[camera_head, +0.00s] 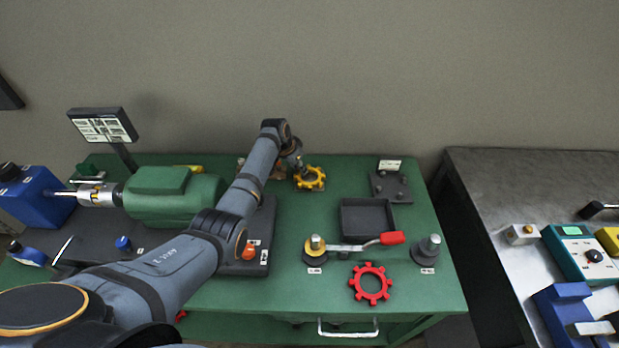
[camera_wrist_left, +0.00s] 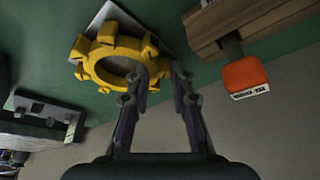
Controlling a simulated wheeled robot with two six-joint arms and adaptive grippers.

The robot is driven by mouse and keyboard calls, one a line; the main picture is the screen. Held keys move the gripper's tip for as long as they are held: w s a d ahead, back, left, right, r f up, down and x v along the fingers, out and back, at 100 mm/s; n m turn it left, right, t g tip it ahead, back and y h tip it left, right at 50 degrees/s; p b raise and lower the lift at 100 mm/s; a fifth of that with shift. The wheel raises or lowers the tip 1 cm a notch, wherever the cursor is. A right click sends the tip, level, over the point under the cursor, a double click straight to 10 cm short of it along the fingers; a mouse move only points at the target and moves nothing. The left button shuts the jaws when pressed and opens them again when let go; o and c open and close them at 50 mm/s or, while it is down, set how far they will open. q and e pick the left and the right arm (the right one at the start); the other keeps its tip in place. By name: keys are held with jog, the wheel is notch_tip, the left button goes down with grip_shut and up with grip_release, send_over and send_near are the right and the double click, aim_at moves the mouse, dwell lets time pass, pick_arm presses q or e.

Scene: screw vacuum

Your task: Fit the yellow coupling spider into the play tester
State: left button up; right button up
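The yellow coupling spider (camera_head: 312,179), a toothed ring, is at the back middle of the green table. It also shows in the left wrist view (camera_wrist_left: 88,66), in front of a pale plate. My left gripper (camera_head: 301,170) is right at it. In the left wrist view my left gripper's fingertips (camera_wrist_left: 166,74) are a little apart, with a tooth of the spider at or between them. Whether they press on it I cannot tell. Which fixture is the play tester is not clear; a small dark plate with pegs (camera_head: 391,187) stands to the right. My right gripper is not in view.
A dark tray (camera_head: 367,216) lies mid-table. In front are a red-handled lever (camera_head: 362,243), a grey post (camera_head: 430,249) and a red toothed ring (camera_head: 370,284). A green motor (camera_head: 170,197) stands at left. A metal bench (camera_head: 500,185) is at right.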

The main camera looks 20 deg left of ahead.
pick_arm(q)
grip_shut()
